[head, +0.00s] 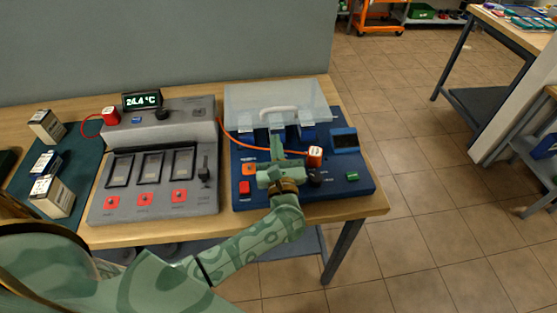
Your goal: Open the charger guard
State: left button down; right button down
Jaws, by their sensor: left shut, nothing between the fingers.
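The charger guard (252,101) is a clear panel with a white handle (280,112), at the back of the blue charger (243,200). I cannot tell how far it is tilted. Several blue items (307,131) show at its lower edge. My left gripper (276,142) is shut and empty over the middle of the charger, in front of the handle, its fingers pointing toward the back. The fingers appear apart from the handle. My left wrist hides part of the charger's front. My right gripper is not in view.
The charger has a dark screen (345,141) and coloured buttons. A grey tester (150,201) stands to the left, with boxes (52,195) beyond. Open floor lies right of the table.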

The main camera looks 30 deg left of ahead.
aim_at(273, 124)
pick_arm(q)
jog(key=shift+w+a+r+p, duration=0.2)
jog(key=shift+w+a+r, duration=0.15)
jog(key=shift+r, duration=0.35)
jog(key=shift+w+a+r+p, duration=0.3)
jog(key=shift+w+r, duration=0.2)
jog(key=shift+r, duration=0.15)
jog(key=shift+w+a+r+p, duration=0.15)
jog(key=shift+w+a+r, duration=0.2)
jog(key=shift+r, duration=0.45)
